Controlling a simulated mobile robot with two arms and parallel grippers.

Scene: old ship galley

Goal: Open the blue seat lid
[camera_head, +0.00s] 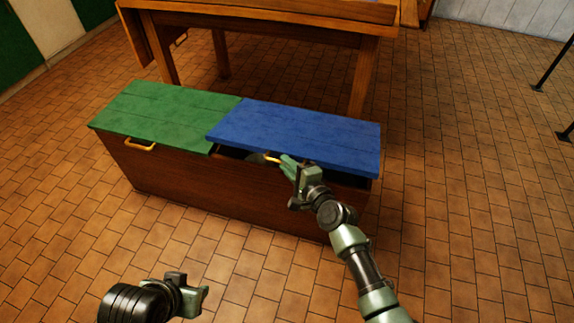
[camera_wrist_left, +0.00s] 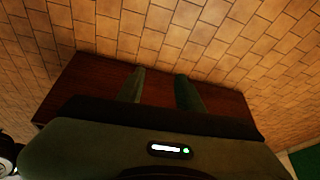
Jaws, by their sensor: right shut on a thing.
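The blue seat lid (camera_head: 300,135) is the right lid of a brown wooden bench chest (camera_head: 170,170) in the head view. It is tilted up a little, with a dark gap under its front edge. My right gripper (camera_head: 286,162) is at that front edge, shut on the lid's yellow handle (camera_head: 271,157), whose right part it hides. My left gripper (camera_head: 203,293) is low in the head view, in front of the chest and away from it. Its two fingers stand apart with nothing between them in the left wrist view (camera_wrist_left: 160,88).
The green lid (camera_head: 165,108) beside the blue one lies flat, with its own yellow handle (camera_head: 140,146). A wooden table (camera_head: 270,22) stands behind the chest. Dark thin legs (camera_head: 550,65) show at the far right.

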